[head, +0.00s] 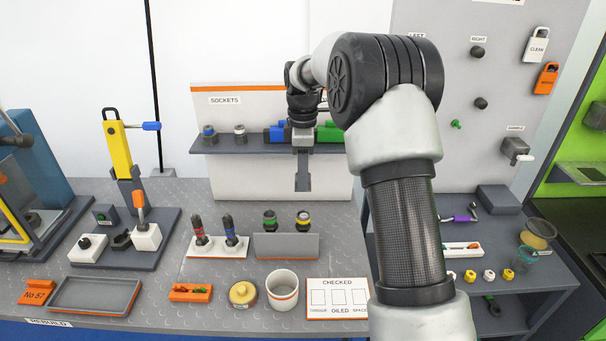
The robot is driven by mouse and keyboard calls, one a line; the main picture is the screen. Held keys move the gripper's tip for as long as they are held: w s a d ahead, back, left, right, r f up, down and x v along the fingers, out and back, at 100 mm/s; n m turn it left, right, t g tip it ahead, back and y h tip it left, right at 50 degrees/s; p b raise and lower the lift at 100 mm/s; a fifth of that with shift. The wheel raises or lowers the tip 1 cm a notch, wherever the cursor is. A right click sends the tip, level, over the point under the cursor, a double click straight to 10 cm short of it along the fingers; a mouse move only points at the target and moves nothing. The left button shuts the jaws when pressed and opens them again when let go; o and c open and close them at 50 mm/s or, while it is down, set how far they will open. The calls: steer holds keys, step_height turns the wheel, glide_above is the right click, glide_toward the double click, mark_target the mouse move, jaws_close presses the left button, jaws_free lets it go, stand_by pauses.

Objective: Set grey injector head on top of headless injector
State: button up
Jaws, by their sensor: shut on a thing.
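My gripper (302,185) points down in front of the back shelf, above the grey injector block (286,247). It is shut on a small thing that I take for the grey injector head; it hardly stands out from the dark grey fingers. No other grey injector head shows clearly. The yellow one is just below my gripper in the picture, with a gap between. I cannot tell for sure which injector is headless.
A white stand (217,253) with red and blue banded injectors is left of the block. A white cup (282,290), a yellow-lidded jar (242,294) and a CHECKED card (338,299) lie in front. The sockets shelf (240,147) is behind my gripper.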

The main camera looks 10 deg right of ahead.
steer(key=shift+f+b, duration=1.5)
steer(key=shift+f, duration=1.85)
steer(key=shift+f, duration=0.1)
steer(key=shift+f, duration=0.65)
steer(key=shift+f, duration=0.2)
steer(key=shift+f+b, duration=0.3)
steer(key=shift+f, duration=0.15)
steer(key=o, duration=1.6)
